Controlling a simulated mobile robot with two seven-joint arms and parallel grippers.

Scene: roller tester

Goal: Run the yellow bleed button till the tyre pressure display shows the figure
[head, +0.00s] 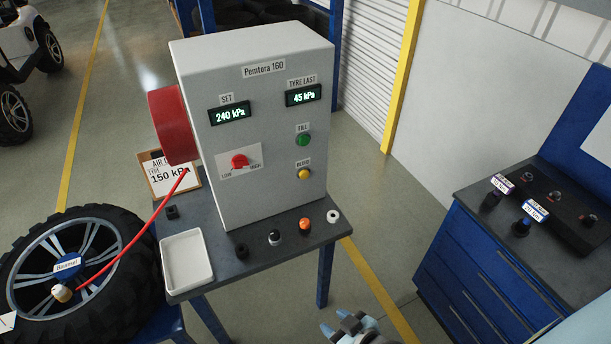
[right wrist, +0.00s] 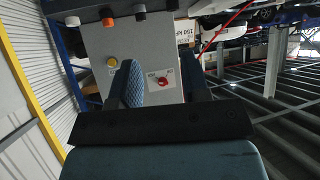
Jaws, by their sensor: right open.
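The grey tester box (head: 262,150) is labelled Pemtora 160. Its SET display (head: 230,114) reads 240 kPa and its TYRE LAST display (head: 304,95) reads 45 kPa. The yellow bleed button (head: 304,174) sits below the green fill button (head: 303,140). The yellow button also shows in the right wrist view (right wrist: 112,62), beside one finger. A card (head: 168,177) left of the box reads 150 kPa, partly hidden by the red hose. My right gripper (head: 338,323) is open and empty at the bottom edge, apart from the box; its fingers show in the right wrist view (right wrist: 160,84). My left gripper is out of view.
A red knob (head: 239,161) is on the box front. The table holds a white tray (head: 187,262) and several small caps along its front. A red hose (head: 150,222) runs to a tyre (head: 110,240) at left. A blue cabinet (head: 480,270) stands at right.

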